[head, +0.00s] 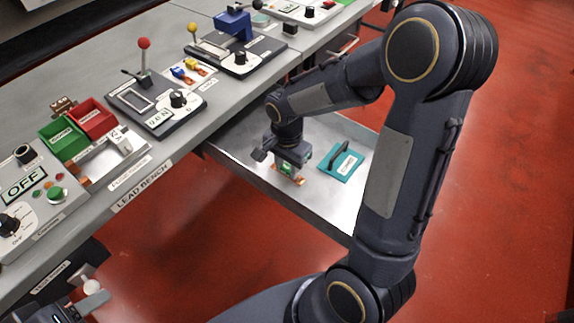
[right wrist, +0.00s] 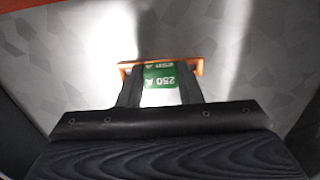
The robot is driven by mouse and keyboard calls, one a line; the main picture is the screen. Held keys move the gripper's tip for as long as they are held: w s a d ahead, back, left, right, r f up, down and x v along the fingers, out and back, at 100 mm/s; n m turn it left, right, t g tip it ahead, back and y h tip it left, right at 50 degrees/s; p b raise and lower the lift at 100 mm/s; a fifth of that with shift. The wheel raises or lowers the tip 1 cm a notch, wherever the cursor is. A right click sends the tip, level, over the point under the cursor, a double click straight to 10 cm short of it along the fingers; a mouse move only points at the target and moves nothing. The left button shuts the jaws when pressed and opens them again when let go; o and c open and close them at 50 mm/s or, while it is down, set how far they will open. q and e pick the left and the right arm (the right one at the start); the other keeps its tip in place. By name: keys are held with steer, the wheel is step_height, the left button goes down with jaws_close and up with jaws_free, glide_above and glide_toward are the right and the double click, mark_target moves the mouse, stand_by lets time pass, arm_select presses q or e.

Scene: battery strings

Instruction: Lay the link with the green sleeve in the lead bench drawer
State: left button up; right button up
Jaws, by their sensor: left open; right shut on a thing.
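The lead bench drawer (head: 240,150) is pulled out, with a bare metal floor. My right gripper (head: 290,165) is inside it, pointing down and shut on the link with the green sleeve (head: 287,175). In the right wrist view, the fingers (right wrist: 160,88) close on both sides of the green sleeve (right wrist: 165,77), marked 250 A, and the link's copper ends stick out either side. The link is low over the drawer floor; I cannot tell if it touches. My left gripper (head: 90,298) is open at the lower left, outside the drawer, apart from the link.
A teal piece with a black handle (head: 343,162) lies in the drawer to the right of the link. The lead bench top (head: 205,120) carries a control box, red and green bins (head: 92,118) and testers. Drawer floor around the link is clear.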

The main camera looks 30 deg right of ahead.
steer(key=shift+f, duration=0.1)
steer(key=o, duration=1)
